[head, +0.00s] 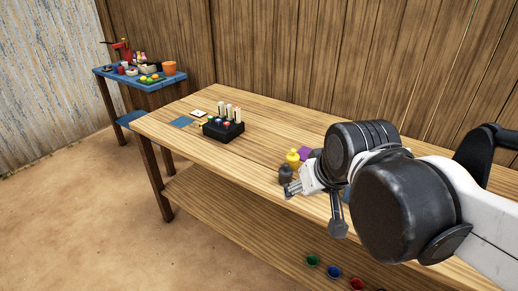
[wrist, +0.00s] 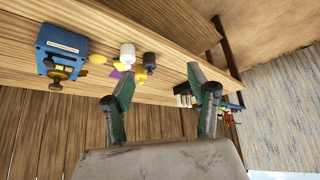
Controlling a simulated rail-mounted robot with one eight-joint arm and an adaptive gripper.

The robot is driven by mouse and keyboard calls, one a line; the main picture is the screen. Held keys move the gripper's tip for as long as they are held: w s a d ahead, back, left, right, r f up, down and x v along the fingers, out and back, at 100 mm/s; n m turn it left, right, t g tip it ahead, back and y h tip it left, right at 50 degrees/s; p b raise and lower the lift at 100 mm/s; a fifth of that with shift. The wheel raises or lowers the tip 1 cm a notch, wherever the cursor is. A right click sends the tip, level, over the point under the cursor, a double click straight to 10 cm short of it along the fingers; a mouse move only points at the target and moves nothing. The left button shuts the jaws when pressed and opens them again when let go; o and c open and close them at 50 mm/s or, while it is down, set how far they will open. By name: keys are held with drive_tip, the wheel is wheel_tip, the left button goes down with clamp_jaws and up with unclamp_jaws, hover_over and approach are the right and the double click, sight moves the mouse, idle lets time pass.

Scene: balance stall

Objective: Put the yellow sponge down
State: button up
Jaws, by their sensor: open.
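My gripper (head: 314,207) is over the front part of the long wooden table, and its two fingers are spread. In the wrist view my gripper (wrist: 160,76) has its green-padded fingers wide apart, with nothing held between them. I cannot clearly pick out the yellow sponge. A flat yellow piece (wrist: 97,59) lies on the table by the blue device in the wrist view; I cannot tell if it is the sponge. A yellow knobbed object (head: 293,159) stands on the table just beyond the gripper, beside a purple piece (head: 305,152) and a dark grey knobbed object (head: 285,174).
A blue device (wrist: 62,50) with a knob stands near the gripper. A black rack (head: 223,131) with pale upright pieces and a blue square (head: 182,122) are at the table's far left end. Clear wood (head: 255,148) lies between. Colored cups (head: 334,271) sit below.

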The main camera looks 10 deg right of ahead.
drive_tip(key=s, duration=0.1)
drive_tip(key=s+a+f, duration=0.1)
drive_tip(key=s, duration=0.2)
drive_tip(key=shift+a+f, duration=0.15)
drive_tip(key=shift+a, duration=0.15)
idle(1.1)
drive_tip(key=shift+f+b, duration=0.3)
drive_tip(key=shift+b, duration=0.05)
drive_tip(key=shift+s, duration=0.1)
idle(0.3)
